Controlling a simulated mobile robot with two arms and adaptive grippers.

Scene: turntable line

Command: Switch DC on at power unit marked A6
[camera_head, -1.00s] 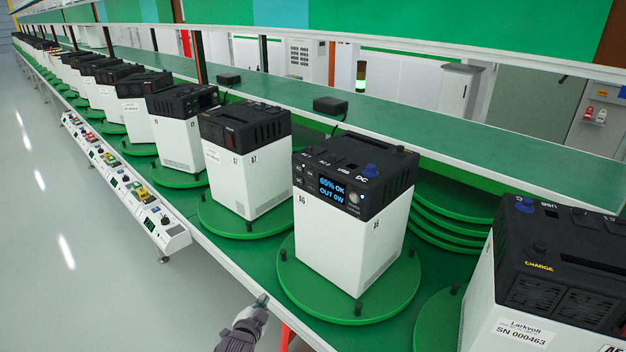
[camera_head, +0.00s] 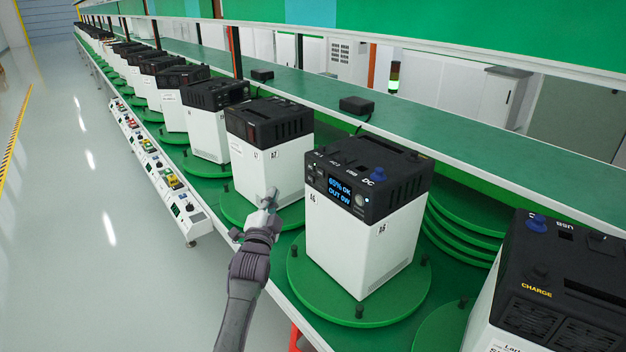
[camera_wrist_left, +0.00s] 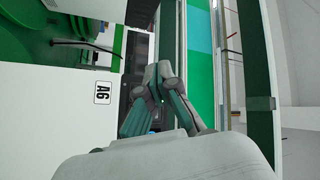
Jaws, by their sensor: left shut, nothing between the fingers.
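The power unit marked A6 (camera_head: 345,245) is a white box with a black top, standing on a green turntable (camera_head: 315,292). Its front display (camera_head: 340,190) is lit blue and reads 65% OK, OUT 0W. The DC label (camera_head: 368,181) is on the sloped panel edge, beside a blue knob (camera_head: 378,172). My left gripper (camera_head: 271,194) is shut and empty, in front of and left of A6's panel, apart from it. In the left wrist view the gripper (camera_wrist_left: 161,88) points past A6's white side (camera_wrist_left: 60,120), with the dark panel (camera_wrist_left: 139,60) partly hidden behind the fingers. My right gripper is not in view.
Unit A7 (camera_head: 262,165) stands close behind my left gripper. Another unit with a CHARGE label (camera_head: 540,300) stands at the right. A long green shelf (camera_head: 440,130) runs behind the units. The floor (camera_head: 110,260) at left is free.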

